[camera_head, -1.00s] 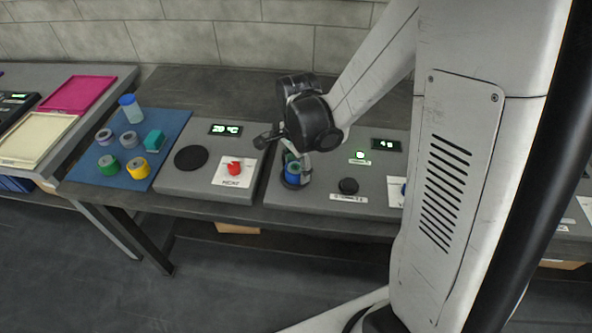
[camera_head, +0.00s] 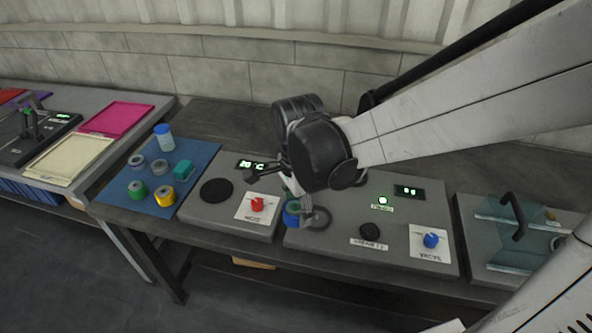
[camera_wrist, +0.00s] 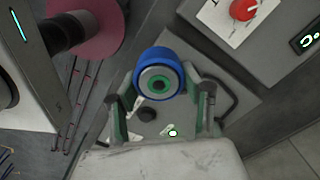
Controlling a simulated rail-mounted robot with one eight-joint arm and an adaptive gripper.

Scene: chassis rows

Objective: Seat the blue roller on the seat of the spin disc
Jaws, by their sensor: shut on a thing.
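The blue roller (camera_head: 292,214) is held in my gripper (camera_head: 299,203), at the left edge of the middle grey panel (camera_head: 330,238). The spin disc (camera_head: 318,218), a dark round plate on that panel, shows just right of the roller, so the roller looks off to its left. In the wrist view the blue roller (camera_wrist: 158,72) sits between the green-padded fingers of my gripper (camera_wrist: 160,92), its grey and green end face towards the camera. The disc's seat is not clearly visible there. I cannot tell the roller's height above the panel.
A hotplate panel with a black plate (camera_head: 216,191) and red knob (camera_head: 257,204) stands left. The middle panel carries a black button (camera_head: 370,230) and blue knob (camera_head: 431,240). A blue mat (camera_head: 118,196) holds several pieces. A teal-covered unit (camera_head: 515,232) stands right.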

